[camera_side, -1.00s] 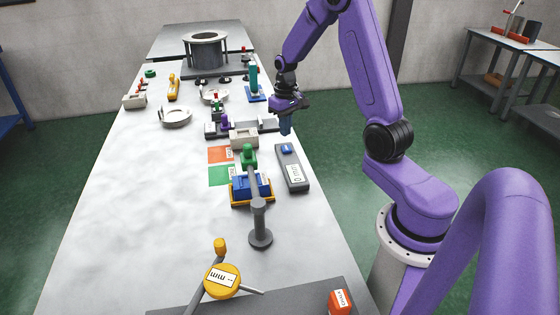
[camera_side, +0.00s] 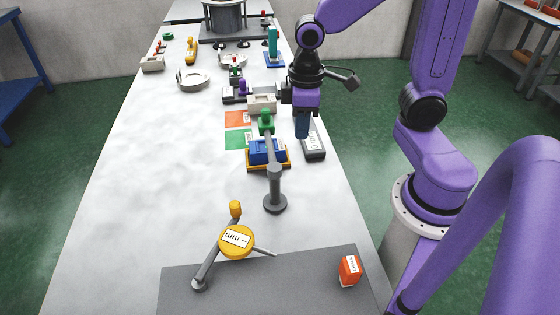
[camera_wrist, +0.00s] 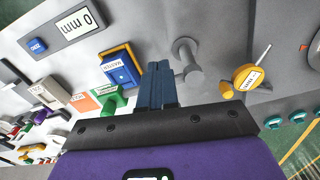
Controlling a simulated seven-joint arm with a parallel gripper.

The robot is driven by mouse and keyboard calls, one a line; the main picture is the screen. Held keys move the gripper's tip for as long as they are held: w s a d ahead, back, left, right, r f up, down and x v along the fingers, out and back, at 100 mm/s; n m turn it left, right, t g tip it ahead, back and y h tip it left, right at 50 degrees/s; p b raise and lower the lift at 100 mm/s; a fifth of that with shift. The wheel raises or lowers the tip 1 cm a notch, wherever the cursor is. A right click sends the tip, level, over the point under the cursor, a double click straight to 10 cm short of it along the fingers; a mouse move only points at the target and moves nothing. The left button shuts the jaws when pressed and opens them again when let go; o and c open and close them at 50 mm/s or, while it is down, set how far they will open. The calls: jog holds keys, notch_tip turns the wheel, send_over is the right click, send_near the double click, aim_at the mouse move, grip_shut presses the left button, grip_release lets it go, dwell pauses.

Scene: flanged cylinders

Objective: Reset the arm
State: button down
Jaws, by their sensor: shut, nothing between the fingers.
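My gripper (camera_side: 302,128) has blue fingers and hangs above the right side of the long table, in front of the grey readout block (camera_side: 314,148). In the wrist view the fingers of my gripper (camera_wrist: 158,84) are together with nothing between them. The same readout block (camera_wrist: 66,27), marked "0 mm", lies at the upper left there. No flanged cylinder is recognizable near the fingers.
A blue block in a yellow tray (camera_side: 283,165), a green-topped part (camera_side: 266,120) and a grey post (camera_side: 275,190) stand left of my gripper.

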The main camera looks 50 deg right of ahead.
jog(key=s+a+r+n, duration=0.1)
jog(key=s+n, duration=0.4)
jog(key=s, duration=0.8)
jog(key=shift+a+r, duration=0.15)
jog(key=shift+r, duration=0.1)
dwell(1.9)
